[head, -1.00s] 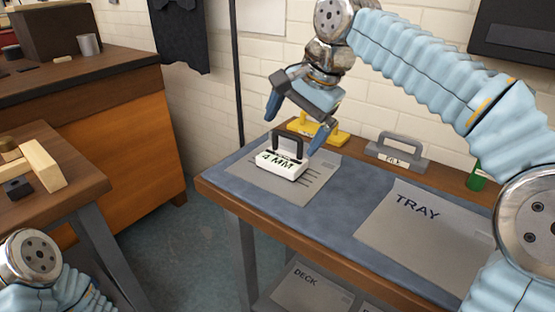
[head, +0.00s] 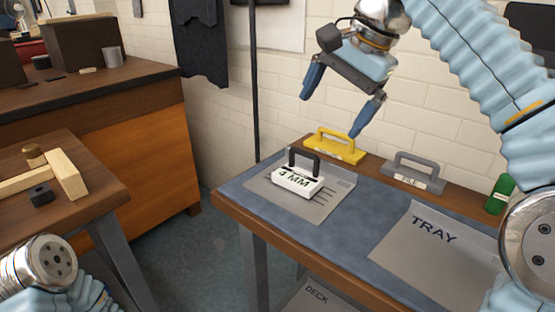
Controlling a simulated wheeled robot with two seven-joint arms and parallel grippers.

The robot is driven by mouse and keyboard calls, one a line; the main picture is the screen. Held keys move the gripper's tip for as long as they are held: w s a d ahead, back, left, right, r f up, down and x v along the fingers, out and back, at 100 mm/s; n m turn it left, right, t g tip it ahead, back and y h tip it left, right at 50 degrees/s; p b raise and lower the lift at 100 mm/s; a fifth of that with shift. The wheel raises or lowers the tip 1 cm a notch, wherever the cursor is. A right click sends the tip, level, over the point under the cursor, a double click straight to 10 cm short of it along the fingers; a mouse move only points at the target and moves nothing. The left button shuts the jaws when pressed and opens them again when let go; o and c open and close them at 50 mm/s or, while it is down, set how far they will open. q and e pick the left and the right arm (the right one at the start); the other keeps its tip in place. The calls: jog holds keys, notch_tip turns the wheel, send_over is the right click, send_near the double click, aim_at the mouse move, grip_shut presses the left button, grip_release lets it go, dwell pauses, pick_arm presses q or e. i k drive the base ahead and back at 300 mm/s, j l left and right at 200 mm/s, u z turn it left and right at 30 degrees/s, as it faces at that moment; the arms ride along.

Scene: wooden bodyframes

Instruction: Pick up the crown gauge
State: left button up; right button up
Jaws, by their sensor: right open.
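A white block marked "4 MM" with a black arched handle (head: 297,180), which looks like the crown gauge, sits on a grey printed sheet (head: 325,208) on the blue-topped bench. My right gripper (head: 333,113) is open and empty, its two fingers spread and pointing down. In the head view it is above and right of the white block, clear of it, with one fingertip close in the picture to the yellow handled tool (head: 335,148). My left gripper is out of view; only part of my left arm shows at the lower left.
A grey handled tool (head: 414,174) and a green object (head: 499,195) stand along the back of the bench. A sheet marked "TRAY" (head: 430,262) lies at the right. A wooden table (head: 95,205) with wood pieces stands left. The blue mat between the sheets is clear.

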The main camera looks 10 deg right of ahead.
aim_at(305, 183)
jog(key=k+j, duration=0.3)
jog(key=k, duration=0.15)
jog(key=k+j, duration=0.3)
jog(key=k, duration=0.15)
